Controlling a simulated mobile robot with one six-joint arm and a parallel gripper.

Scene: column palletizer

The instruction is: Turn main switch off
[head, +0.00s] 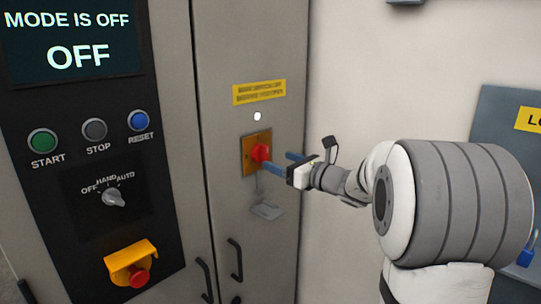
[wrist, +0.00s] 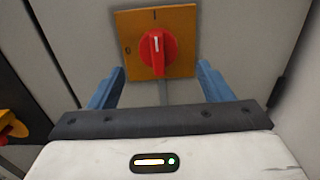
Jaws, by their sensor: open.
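The main switch is a red rotary knob (head: 261,153) on a yellow-orange plate (head: 248,158) on the grey cabinet door. In the wrist view the red knob (wrist: 158,50) has its white pointer upright, toward the "I" mark at the top of the plate (wrist: 182,18); the "0" mark is at the left. My gripper (head: 279,169) is open, with its blue fingers just in front of and beside the knob. In the wrist view the fingers (wrist: 160,85) stand left and right below the knob, with nothing between them.
A panel at left has a screen (head: 75,40) reading "MODE IS OFF", several buttons, a mode selector (head: 113,197) and a red emergency stop (head: 137,277). A yellow label (head: 259,92) and a white lamp (head: 257,117) are above the switch. A grey hasp (head: 264,205) hangs below it.

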